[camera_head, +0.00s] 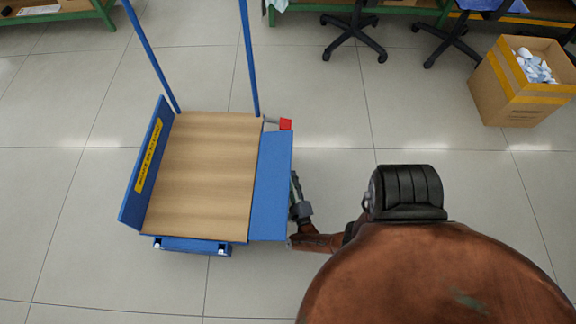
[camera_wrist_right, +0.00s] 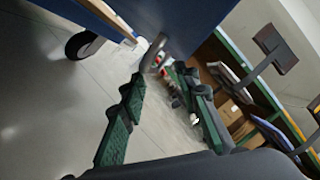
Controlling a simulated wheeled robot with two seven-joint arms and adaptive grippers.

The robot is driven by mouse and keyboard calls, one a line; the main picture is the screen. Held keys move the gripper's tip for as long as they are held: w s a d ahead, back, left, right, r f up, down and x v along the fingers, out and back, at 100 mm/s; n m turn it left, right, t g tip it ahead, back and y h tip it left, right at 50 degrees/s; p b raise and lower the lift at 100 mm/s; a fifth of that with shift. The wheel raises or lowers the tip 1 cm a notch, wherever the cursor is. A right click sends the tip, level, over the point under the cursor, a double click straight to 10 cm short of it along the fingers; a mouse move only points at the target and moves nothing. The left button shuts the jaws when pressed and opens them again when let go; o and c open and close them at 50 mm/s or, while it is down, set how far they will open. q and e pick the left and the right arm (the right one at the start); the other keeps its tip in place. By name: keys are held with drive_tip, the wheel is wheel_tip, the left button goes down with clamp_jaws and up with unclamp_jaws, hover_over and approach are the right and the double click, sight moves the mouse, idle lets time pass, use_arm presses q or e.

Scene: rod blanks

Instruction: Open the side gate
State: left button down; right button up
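The cart (camera_head: 205,170) has a wooden deck and blue side gates. The left gate (camera_head: 133,200) stands up and carries a yellow label. The right gate (camera_head: 271,185) is a plain blue panel along the deck's right edge; I cannot tell its exact tilt. A red latch part (camera_head: 286,124) is at its far end. My right gripper (camera_head: 297,190) is beside this gate's outer face. In the wrist view its green-padded fingers (camera_wrist_right: 165,100) are apart, with a grey bent handle (camera_wrist_right: 152,52) and red part beyond them. Contact is unclear. My left gripper is not in view.
Two blue posts (camera_head: 250,60) rise at the cart's far end. A cardboard box (camera_head: 522,85) of crumpled white and blue pieces stands at the upper right. Office chairs (camera_head: 353,38) and green-framed benches line the back.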

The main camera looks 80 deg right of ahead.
drive_tip(key=shift+v, duration=2)
